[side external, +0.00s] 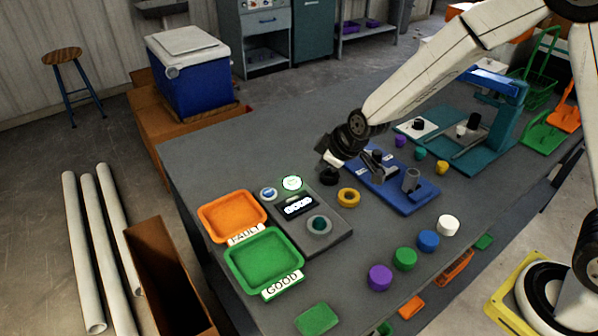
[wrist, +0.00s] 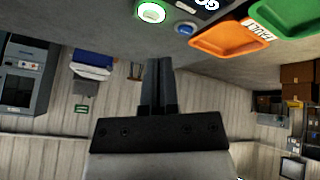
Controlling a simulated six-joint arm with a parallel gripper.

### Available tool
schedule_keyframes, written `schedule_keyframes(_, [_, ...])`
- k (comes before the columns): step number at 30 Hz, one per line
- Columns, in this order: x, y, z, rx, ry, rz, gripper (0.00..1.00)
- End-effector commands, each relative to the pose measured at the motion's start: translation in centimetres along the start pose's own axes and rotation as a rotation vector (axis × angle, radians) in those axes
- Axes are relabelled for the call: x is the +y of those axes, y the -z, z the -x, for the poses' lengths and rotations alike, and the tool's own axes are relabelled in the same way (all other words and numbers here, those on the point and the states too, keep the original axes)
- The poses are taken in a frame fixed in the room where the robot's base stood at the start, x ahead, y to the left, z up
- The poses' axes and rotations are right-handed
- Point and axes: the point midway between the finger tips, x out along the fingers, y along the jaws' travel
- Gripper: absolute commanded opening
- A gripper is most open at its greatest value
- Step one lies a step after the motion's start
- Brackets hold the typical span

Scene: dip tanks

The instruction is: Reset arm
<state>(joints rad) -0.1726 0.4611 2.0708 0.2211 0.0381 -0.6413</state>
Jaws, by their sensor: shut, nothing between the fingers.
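My gripper (wrist: 159,88) is shut and empty in the wrist view, its two dark fingers together. In the side external view my arm reaches in from the upper right. Its wrist end hangs above the grey table (side external: 210,150), near the grey test panel (side external: 335,235) and the blue fixture (side external: 405,195). The fingers are hard to make out there. The wrist view looks toward the wall, with the orange FAULT tray (wrist: 225,40) and the green GOOD tray (wrist: 290,15) along its top edge.
The orange tray (side external: 232,197) and green tray (side external: 263,240) lie at the table's left. A yellow ring (side external: 348,197) lies near the panel. A teal press (side external: 490,120) stands at the back right.

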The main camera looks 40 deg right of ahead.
Motion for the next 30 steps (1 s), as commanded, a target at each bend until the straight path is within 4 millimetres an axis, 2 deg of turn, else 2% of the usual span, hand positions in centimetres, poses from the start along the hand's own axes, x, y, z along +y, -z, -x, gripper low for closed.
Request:
schedule_keyframes(1, [0.2, -1.3, 1.3, -0.025, 0.006, -0.046, 0.0])
schedule_keyframes(9, [-0.3, -8.9, 7.2, -0.182, 0.024, -0.309, 0.0])
schedule_keyframes(15, [-1.4, -14.0, 10.7, -0.289, 0.012, -0.479, 0.0])
schedule_keyframes(21, [-2.1, -16.6, 12.3, -0.344, -0.002, -0.565, 0.0])
schedule_keyframes(30, [-2.2, -17.0, 12.5, -0.354, -0.004, -0.579, 0.0])
